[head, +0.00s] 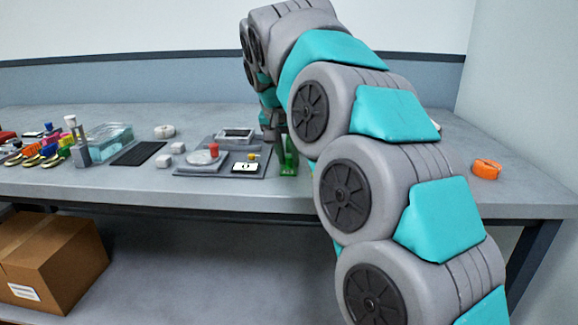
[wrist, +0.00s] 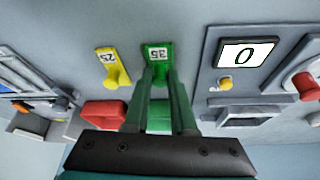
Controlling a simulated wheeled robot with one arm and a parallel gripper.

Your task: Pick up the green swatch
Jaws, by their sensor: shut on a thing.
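The green swatch (wrist: 159,54) lies on the bench in the wrist view. It has a white label reading 35, seen inverted. My gripper (wrist: 160,76) is shut on the green swatch near its handle end. The fingers cover part of it, so the exact contact is hidden. In the head view a green piece (head: 288,168) shows at the bench beside my arm, right of the scale. I cannot tell there whether the swatch is clear of the surface.
A yellow swatch (wrist: 112,68) lies beside the green one, with a red block (wrist: 103,113) nearby. The scale's display (wrist: 246,54) reads 0. A cardboard box (head: 50,258) stands below.

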